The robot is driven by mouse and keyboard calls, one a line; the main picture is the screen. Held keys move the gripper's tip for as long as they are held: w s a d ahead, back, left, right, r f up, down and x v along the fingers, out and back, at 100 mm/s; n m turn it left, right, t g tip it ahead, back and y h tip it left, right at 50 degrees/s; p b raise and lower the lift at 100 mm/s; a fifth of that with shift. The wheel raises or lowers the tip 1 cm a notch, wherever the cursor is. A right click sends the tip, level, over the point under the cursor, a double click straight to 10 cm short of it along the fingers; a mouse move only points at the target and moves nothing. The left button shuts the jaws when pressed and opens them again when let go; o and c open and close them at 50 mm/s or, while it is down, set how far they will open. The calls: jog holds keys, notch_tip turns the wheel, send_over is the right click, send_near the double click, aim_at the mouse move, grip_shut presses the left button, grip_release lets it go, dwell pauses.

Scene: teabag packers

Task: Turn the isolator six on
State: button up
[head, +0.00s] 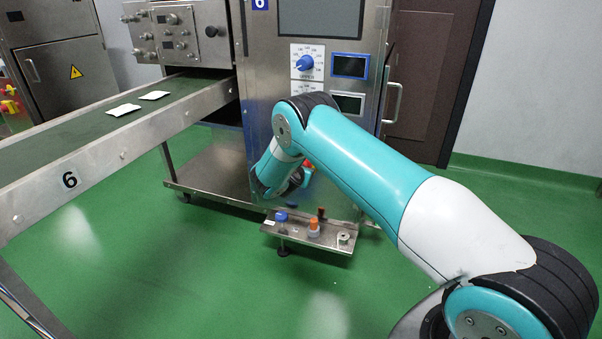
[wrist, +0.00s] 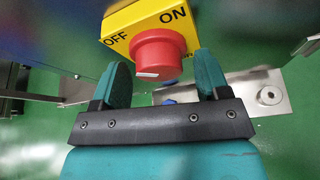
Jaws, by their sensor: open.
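The isolator shows in the wrist view as a yellow box (wrist: 135,19) marked OFF and ON, with a red round knob (wrist: 158,57) on it. The white mark on the knob is on its lower left part. My gripper (wrist: 160,76) is open, with one teal finger on each side of the knob. I cannot tell whether the fingers touch it. In the head view, a bit of red (head: 308,166) shows beside my wrist at the machine's lower front. My arm hides most of the isolator and the gripper there.
Machine 6 (head: 262,60) stands behind my arm, with a blue dial (head: 305,63) and small screens. A low metal shelf (head: 330,250) with small bottles juts out below. A conveyor (head: 60,140) with white packets runs at left. Green floor is clear in front.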

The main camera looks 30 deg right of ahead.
jog(key=c, duration=0.9)
jog(key=shift+c, duration=0.2)
jog(key=shift+a+m+t+b, duration=0.1)
jog(key=shift+m+t+b, duration=0.9)
jog(key=shift+m, duration=1.35)
jog(key=shift+d+m+t+b, duration=0.1)
jog(key=shift+m+t+b, duration=0.55)
jog(key=shift+m+t, duration=1.25)
jog(key=shift+a+m+t+b, duration=0.1)
jog(key=shift+m+t+b, duration=0.6)
jog(key=shift+m, duration=2.15)
